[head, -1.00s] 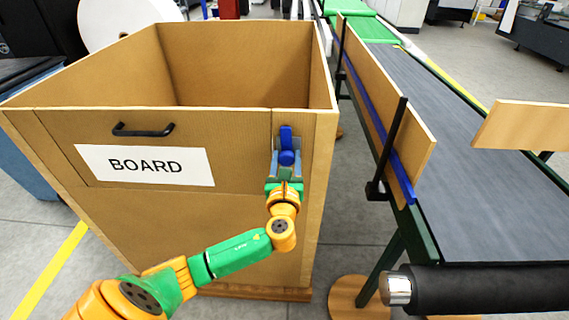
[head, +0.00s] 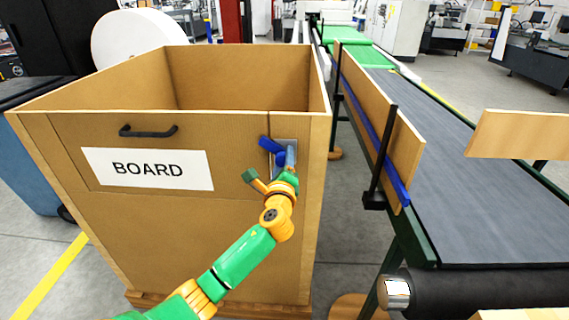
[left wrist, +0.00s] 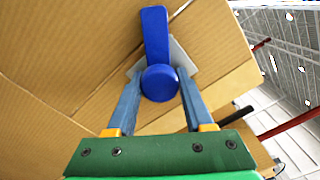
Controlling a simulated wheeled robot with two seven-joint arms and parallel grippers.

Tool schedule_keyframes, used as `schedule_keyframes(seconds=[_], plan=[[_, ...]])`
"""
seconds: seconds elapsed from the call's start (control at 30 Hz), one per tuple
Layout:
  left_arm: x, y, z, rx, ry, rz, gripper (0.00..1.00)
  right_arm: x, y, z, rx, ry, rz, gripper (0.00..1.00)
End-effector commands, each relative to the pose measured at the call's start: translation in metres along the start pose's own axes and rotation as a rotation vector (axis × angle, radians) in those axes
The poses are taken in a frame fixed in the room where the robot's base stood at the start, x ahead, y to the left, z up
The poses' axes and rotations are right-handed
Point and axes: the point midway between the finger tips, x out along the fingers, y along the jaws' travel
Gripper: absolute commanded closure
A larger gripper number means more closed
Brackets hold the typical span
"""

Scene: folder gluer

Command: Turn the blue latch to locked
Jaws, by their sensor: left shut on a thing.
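The blue latch (head: 268,146) is on a grey plate (head: 285,148) at the upper right of the front of the large brown box (head: 225,240). Its handle points up and to the left in the head view. My left gripper (head: 280,163) is at the latch, shut on its round blue hub. In the left wrist view the two bluish-grey fingers (left wrist: 157,92) lie on either side of the blue hub of the latch (left wrist: 158,84), and the handle runs away from them. My right gripper is not in view.
The box front also has a black handle (head: 148,131) and a BOARD label (head: 148,169). A grey conveyor (head: 455,170) with an upright brown side board (head: 400,145) stands to the right, with a floor gap between it and the box. The box is open at the top.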

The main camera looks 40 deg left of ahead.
Motion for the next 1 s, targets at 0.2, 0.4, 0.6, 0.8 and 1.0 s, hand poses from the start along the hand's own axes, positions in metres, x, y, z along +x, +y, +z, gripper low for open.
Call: schedule_keyframes(seconds=[0.2, 0.4, 0.6, 0.8, 1.0], plan=[[0.0, 0.0, -0.002, -0.202, 0.002, -0.001, 1.0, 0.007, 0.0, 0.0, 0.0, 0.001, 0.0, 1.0], [0.0, 0.0, -0.001, -0.369, 0.0, -0.001, 1.0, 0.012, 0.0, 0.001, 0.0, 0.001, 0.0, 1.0], [0.0, -0.001, 0.0, -0.499, 0.001, -0.002, 1.0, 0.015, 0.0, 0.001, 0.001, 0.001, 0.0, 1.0], [0.0, -0.002, 0.0, -0.585, 0.0, -0.002, 1.0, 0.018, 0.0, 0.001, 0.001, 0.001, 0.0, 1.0], [0.0, -0.002, 0.001, -0.627, 0.0, -0.003, 1.0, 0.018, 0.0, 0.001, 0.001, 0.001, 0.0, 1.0]])
